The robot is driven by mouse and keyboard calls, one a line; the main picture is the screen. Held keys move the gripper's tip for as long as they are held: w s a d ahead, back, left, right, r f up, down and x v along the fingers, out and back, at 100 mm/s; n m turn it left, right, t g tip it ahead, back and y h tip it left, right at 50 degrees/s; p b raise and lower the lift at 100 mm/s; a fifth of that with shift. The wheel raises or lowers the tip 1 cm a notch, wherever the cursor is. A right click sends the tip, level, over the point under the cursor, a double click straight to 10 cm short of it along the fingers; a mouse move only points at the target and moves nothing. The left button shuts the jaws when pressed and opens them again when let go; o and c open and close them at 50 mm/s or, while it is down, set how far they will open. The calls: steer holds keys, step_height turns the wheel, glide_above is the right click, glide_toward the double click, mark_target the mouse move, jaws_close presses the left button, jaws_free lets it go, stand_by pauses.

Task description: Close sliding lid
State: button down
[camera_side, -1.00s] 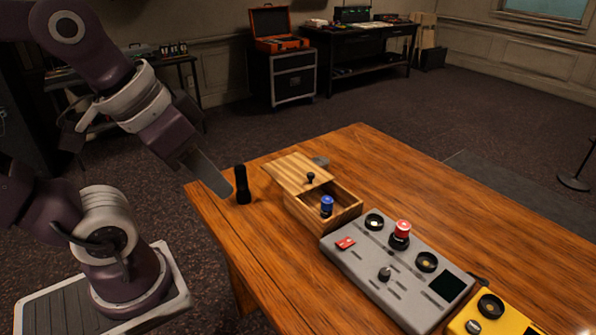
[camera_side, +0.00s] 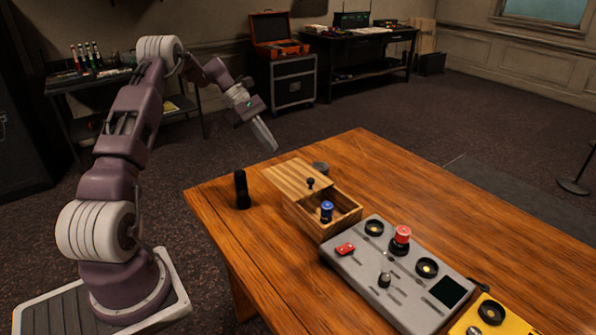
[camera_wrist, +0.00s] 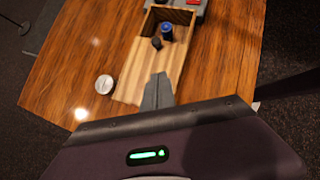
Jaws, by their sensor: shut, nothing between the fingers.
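A wooden box (camera_side: 343,224) stands on the desk with its striped sliding lid (camera_side: 292,177) drawn back toward the far left, so about half of the box is open. The lid has a small black knob (camera_side: 310,183). A blue-capped item (camera_side: 327,210) stands inside the open part. In the wrist view the lid (camera_wrist: 133,72), knob (camera_wrist: 156,43) and blue item (camera_wrist: 166,29) show beyond my fingers. My gripper (camera_side: 273,147) is shut and empty, above and behind the lid's far end. It also shows in the wrist view (camera_wrist: 160,80), pointing toward the lid.
A black cylinder (camera_side: 242,189) stands left of the box. A round grey object (camera_side: 320,168) sits close behind the lid. A grey control panel (camera_side: 398,275) stands right of the box, with a yellow unit (camera_side: 503,320) beyond. The desk's far right is clear.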

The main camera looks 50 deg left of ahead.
glide_toward(309, 185)
steer(key=f, duration=0.1)
steer(key=a+f, duration=0.1)
steer(key=f, duration=0.1)
steer(key=shift+s+f, duration=0.15)
steer(key=shift+w+d+f, duration=0.15)
steer(key=shift+w+d, duration=0.15)
steer(key=shift+d, duration=0.25)
steer(key=shift+w+d+f, duration=0.15)
steer(key=shift+w+d, duration=0.15)
steer(key=shift+d, duration=0.3)
steer(key=shift+w+d+f, duration=0.15)
steer(key=shift+w+d, duration=0.2)
steer(key=shift+d, duration=0.25)
steer(key=d, duration=1.3)
steer(key=shift+s, duration=0.1)
steer(key=shift+a, duration=0.1)
